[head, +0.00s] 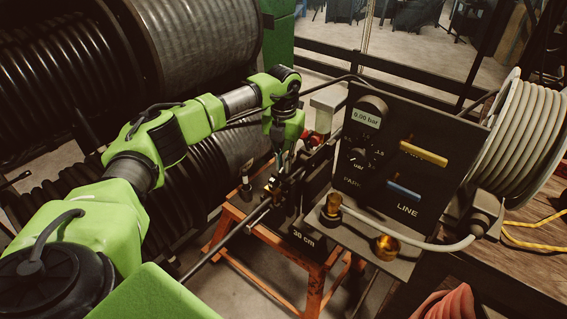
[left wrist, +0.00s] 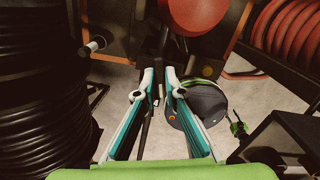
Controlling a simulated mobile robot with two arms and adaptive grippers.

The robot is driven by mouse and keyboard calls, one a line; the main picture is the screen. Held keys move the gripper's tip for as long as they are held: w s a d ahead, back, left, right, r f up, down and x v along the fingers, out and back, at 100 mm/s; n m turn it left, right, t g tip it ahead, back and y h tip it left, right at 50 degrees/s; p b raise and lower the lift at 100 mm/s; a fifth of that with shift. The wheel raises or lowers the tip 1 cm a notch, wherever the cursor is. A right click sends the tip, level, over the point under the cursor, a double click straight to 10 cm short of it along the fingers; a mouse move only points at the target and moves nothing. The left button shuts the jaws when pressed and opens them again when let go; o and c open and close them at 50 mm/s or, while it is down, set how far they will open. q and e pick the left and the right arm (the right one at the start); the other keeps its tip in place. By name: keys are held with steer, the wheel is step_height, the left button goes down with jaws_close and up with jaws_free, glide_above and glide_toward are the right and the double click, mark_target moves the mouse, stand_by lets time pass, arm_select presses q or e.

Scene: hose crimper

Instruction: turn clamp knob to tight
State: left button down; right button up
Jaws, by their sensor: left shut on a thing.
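My left gripper (head: 284,160) reaches down from above onto the clamp (head: 277,188) on the black bench unit. Its fingers are shut on a small dark part at the top of the clamp, which appears to be the clamp knob. The fingers hide most of that part, and I cannot read its turn position. In the left wrist view the two teal and grey fingers (left wrist: 161,72) come close together at their tips, with a narrow dark gap between them. My right gripper is in neither view.
A black panel (head: 360,190) with a gauge and yellow and blue levers stands right of the clamp. A brass fitting (head: 387,248) sits in front of it. A long rod (head: 225,243) runs from the clamp to lower left. Large hose reels (head: 200,45) stand behind my arm.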

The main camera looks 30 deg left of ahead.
arm_select(q)
steer(key=m, duration=0.3)
steer(key=shift+m, duration=0.4)
steer(key=m, duration=0.3)
steer(key=shift+m, duration=0.3)
steer(key=m, duration=0.3)
steer(key=shift+m+b, duration=0.3)
steer(key=shift+b, duration=0.1)
steer(key=shift+r+m, duration=0.1)
steer(key=shift+m, duration=1.8)
steer(key=c, duration=2.1)
jaws_free()
steer(key=shift+c, duration=0.2)
